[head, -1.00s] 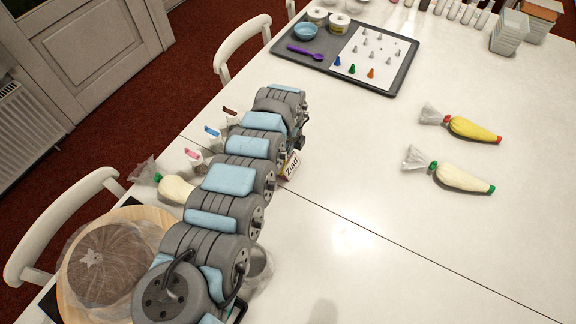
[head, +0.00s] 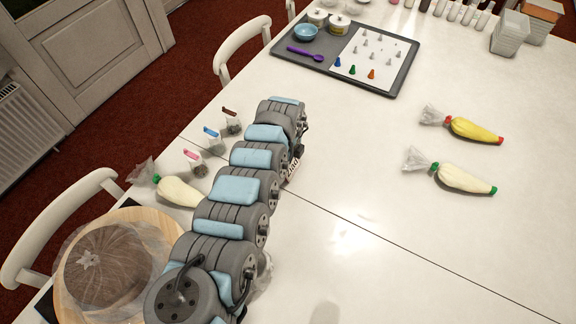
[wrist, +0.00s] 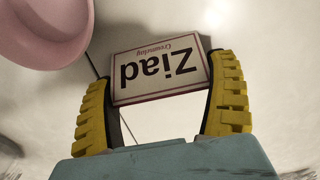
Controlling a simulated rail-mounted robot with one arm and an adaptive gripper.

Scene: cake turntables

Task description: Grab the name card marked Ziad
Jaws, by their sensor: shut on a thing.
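The name card marked Ziad (wrist: 160,68) is white with a dark red border and shows upside down in the wrist view. My gripper (wrist: 165,95) is shut on it, with the yellow ribbed fingers at its two sides. In the head view the card (head: 292,172) shows as a small, steeply angled piece beside the end of my arm. My fingers are mostly hidden behind the arm there.
A pink rounded thing (wrist: 45,30) is close to the card in the wrist view. A grey tray (head: 405,78) is at the back. Two piping bags (head: 474,131) (head: 465,179) lie right.

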